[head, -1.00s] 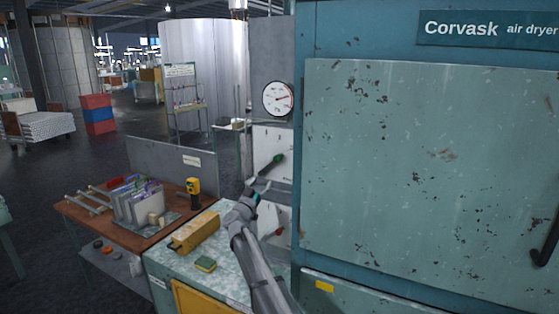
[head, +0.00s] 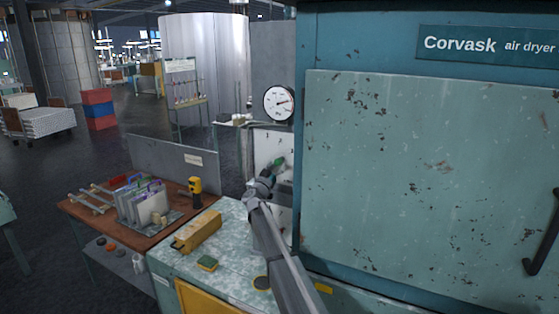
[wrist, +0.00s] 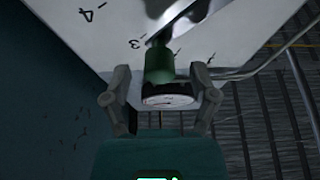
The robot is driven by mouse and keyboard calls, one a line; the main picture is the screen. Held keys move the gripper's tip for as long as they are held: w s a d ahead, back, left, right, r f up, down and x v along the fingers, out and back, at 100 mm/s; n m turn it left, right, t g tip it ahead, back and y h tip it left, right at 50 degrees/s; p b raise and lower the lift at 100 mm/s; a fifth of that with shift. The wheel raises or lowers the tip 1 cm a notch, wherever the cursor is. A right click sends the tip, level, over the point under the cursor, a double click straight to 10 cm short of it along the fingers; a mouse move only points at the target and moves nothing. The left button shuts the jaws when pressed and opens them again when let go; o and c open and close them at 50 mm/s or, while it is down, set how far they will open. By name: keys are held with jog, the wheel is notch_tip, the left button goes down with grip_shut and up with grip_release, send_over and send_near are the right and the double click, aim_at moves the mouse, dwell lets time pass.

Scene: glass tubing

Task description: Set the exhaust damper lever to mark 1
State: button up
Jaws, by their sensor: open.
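The exhaust damper lever has a green grip (head: 279,162) in front of a white plate (head: 262,143) left of the dryer. In the wrist view the green grip (wrist: 159,66) sits between my open fingertips, with gaps at both sides. Its metal shaft (wrist: 178,12) runs up over the plate (wrist: 225,30). Marks 4 (wrist: 86,14) and 3 (wrist: 134,43) show left of the lever; the grip lies just right of 3. Mark 1 is not readable. My gripper (head: 270,175) is at the grip in the head view.
A round dial gauge (head: 279,102) is above the plate; it also shows beyond the grip in the wrist view (wrist: 168,99). The air dryer (head: 420,180) stands close on the right.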

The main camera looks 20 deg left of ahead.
jog(key=shift+x, duration=1)
grip_shut()
